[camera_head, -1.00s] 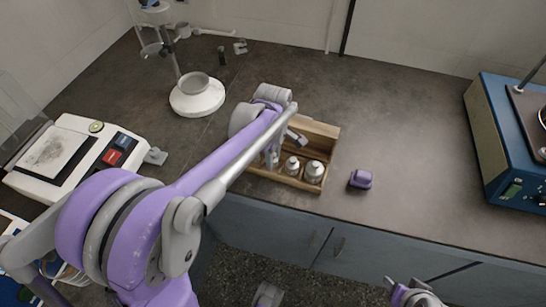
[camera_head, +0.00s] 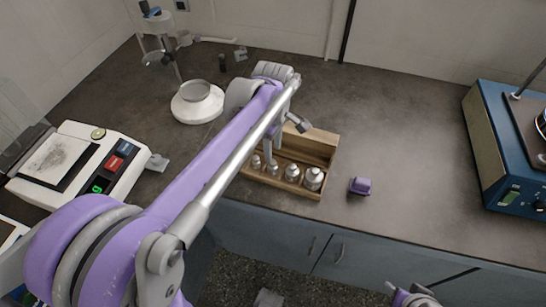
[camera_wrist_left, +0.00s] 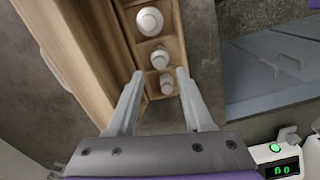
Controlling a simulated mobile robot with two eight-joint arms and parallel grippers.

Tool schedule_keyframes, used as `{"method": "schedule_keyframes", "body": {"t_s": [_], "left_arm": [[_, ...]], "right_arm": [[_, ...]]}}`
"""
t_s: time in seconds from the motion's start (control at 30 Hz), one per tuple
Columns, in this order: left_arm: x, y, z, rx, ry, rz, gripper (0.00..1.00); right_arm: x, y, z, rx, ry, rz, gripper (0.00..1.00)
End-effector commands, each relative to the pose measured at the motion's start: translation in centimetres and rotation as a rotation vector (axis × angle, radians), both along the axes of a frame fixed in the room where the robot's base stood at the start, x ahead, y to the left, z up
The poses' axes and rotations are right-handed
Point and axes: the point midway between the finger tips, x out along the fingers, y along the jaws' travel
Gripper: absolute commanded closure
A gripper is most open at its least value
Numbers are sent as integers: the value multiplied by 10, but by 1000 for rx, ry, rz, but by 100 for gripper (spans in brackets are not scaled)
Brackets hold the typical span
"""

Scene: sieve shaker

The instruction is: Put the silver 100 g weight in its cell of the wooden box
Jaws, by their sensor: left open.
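The wooden box (camera_head: 325,150) stands near the bench's front edge, with a row of silver weights in its cells, the largest (camera_head: 313,179) at the right end and smaller ones (camera_head: 272,169) to the left. No mass markings are readable, so I cannot tell which is the 100 g one. My left gripper (camera_head: 283,142) is open over the box's left part. In the left wrist view its spread fingers (camera_wrist_left: 160,72) flank the smallest visible weight (camera_wrist_left: 167,84), apart from it, with larger weights (camera_wrist_left: 149,21) beyond. My right gripper (camera_head: 412,297) shows only partly at the bottom edge.
A white balance (camera_head: 128,183) with a green-lit display is at the left. A white-based stand with a grey pan (camera_head: 198,107) is behind. A small purple block (camera_head: 360,186) lies right of the box. A blue machine (camera_head: 500,150) is far right. The bench between is clear.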

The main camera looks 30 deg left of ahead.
Motion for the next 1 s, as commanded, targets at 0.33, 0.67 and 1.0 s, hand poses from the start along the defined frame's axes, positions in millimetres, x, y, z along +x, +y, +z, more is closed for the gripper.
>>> {"method": "schedule_keyframes", "body": {"t_s": [0.33,0.67,1.0], "left_arm": [[-5,-3,37,2,-12,-40,49],[-97,-44,-5,116,-217,-837,49],[-167,-66,-63,327,-342,-1494,49]], "right_arm": [[1,0,5,0,-2,0,44],[1,0,4,0,-1,0,44],[1,0,5,0,-2,0,44]]}}
